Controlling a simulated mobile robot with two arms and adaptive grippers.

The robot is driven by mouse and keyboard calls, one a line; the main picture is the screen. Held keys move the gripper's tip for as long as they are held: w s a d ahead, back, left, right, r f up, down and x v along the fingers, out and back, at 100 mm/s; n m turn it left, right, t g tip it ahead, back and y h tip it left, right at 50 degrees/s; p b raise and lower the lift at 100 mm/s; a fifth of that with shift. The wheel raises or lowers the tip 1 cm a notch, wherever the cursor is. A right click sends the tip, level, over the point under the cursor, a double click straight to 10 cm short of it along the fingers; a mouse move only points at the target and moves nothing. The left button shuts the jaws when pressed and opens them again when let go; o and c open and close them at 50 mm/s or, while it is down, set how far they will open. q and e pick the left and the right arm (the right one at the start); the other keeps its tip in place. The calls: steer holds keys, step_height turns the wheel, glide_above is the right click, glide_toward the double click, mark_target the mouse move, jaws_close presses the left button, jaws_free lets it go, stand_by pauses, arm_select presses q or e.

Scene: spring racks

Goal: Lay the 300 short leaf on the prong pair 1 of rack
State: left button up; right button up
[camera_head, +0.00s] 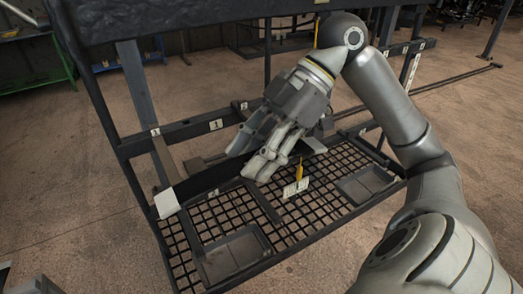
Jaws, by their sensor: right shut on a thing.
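My right gripper (250,164) reaches down into the rack from the upper right. Its fingers are shut on a long dark bar (211,179), which looks like the short leaf. The bar slants across the rack above the mesh; its middle is hidden by the fingers. A yellow tag with a white label (296,187) hangs just right of the fingers; its print is too small to read. The rack (130,148) has a rail with a plate marked 1 (215,124) behind the bar. Whether the bar touches the prongs there cannot be told. My left gripper is out of view.
A black mesh shelf (305,210) lies below, with a grey tray (232,256) at front left and another tray (365,184) at right. A white plate (166,203) sits at the rack's left edge. A green-framed bench (40,85) stands far left. The floor left is clear.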

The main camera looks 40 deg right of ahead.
arm_select(q)
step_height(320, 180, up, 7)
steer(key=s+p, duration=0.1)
steer(key=p, duration=0.6)
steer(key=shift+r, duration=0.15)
arm_select(e)
steer(key=w+d+f, duration=0.2)
steer(key=w+f, duration=0.1)
steer(key=w, duration=0.7)
steer(key=shift+w+d, duration=0.3)
steer(key=shift+w, duration=0.1)
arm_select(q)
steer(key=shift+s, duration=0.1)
arm_select(e)
steer(key=shift+f, duration=0.1)
steer(key=o, duration=1.3)
steer(key=shift+o, duration=0.4)
steer(key=shift+s, duration=0.1)
